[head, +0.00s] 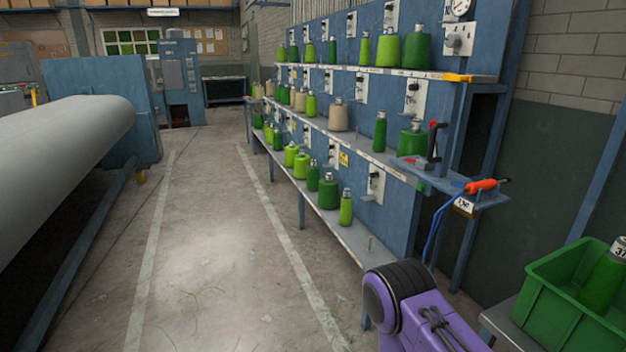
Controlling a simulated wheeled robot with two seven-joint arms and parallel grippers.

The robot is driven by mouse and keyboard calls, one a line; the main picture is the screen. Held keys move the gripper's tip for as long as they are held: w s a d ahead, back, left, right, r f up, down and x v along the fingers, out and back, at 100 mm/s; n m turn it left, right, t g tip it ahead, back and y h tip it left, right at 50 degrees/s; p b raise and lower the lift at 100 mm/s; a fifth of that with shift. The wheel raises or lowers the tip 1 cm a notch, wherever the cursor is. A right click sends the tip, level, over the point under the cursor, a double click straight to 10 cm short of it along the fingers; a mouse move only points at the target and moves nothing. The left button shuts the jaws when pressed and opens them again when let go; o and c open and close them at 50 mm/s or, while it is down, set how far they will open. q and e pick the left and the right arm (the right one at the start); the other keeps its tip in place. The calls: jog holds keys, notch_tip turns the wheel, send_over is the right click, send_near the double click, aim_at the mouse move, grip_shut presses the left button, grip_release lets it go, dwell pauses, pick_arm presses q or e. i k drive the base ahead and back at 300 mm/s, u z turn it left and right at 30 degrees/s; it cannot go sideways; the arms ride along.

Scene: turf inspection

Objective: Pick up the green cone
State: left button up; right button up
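Several green yarn cones stand upright on the blue rack's three shelves, in light and dark green. A large dark green cone (417,48) is at the near end of the top shelf. A wide green cone (411,140) and a slim one (380,132) stand on the middle shelf. A light green cone (346,208) is nearest on the bottom shelf. Another green cone (603,277) with a numbered top leans in a green crate (545,295) at the right edge, partly cut off. Neither gripper shows; only a purple and black link of my arm is visible at the bottom.
Beige cones (338,116) stand among the green ones. A small side shelf (462,187) with an orange-handled tool (481,186) juts from the rack's near end. A big grey roll (70,140) lies at left. The floor aisle (215,230) between is clear.

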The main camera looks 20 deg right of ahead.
aim_at(314, 170)
jog(key=u, duration=0.1)
jog(key=i, duration=4.6)
jog(key=z, duration=1)
jog(key=i, duration=1.25)
jog(key=z, duration=1.6)
jog(key=i, duration=0.85)
jog(key=z, duration=0.4)
